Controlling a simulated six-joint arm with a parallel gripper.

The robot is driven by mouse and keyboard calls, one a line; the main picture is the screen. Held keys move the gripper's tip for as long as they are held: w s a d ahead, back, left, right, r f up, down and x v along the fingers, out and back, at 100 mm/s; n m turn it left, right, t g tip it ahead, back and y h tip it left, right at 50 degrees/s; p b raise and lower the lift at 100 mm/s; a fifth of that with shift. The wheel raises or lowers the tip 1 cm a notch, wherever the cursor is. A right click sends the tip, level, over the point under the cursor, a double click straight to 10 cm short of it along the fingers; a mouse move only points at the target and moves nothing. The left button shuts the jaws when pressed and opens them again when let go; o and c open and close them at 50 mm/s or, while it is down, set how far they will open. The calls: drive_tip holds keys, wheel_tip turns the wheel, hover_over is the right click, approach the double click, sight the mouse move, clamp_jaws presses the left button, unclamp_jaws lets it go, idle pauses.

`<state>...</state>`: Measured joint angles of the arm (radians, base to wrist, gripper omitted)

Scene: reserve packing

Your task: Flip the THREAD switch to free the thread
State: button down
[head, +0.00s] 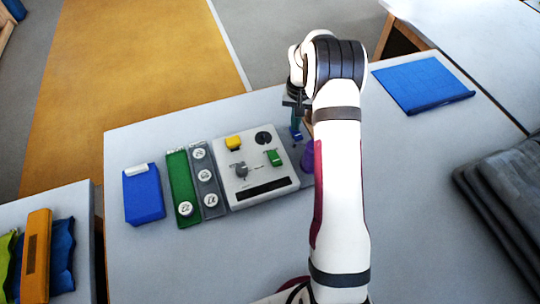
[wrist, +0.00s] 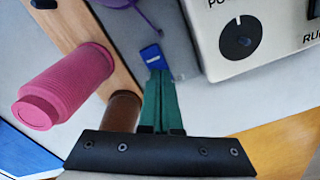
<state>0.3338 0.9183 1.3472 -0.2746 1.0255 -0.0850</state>
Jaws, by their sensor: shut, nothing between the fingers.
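My gripper (wrist: 163,80) is shut and empty, its two green fingers together in the wrist view. In the head view my gripper (head: 297,122) is just beyond the back right corner of the white control panel (head: 225,178). A small blue piece (wrist: 152,55) with a pale label lies right at the fingertips; I cannot tell whether they touch or whether it is the THREAD switch. A thin purple thread (wrist: 150,20) runs near it from a purple item at the top edge. The panel carries a yellow switch (head: 233,143), a green switch (head: 273,157) and a black dial (wrist: 240,38).
A wooden rack (wrist: 85,25) with a pink spool (wrist: 65,85) and a brown spool (wrist: 122,110) stands beside my gripper. A green strip (head: 180,170), a grey strip (head: 207,180) and a blue box (head: 143,195) are left of the panel.

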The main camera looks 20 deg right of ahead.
wheel_tip(320, 180, up, 7)
drive_tip(key=shift+f, duration=0.2)
idle(0.5)
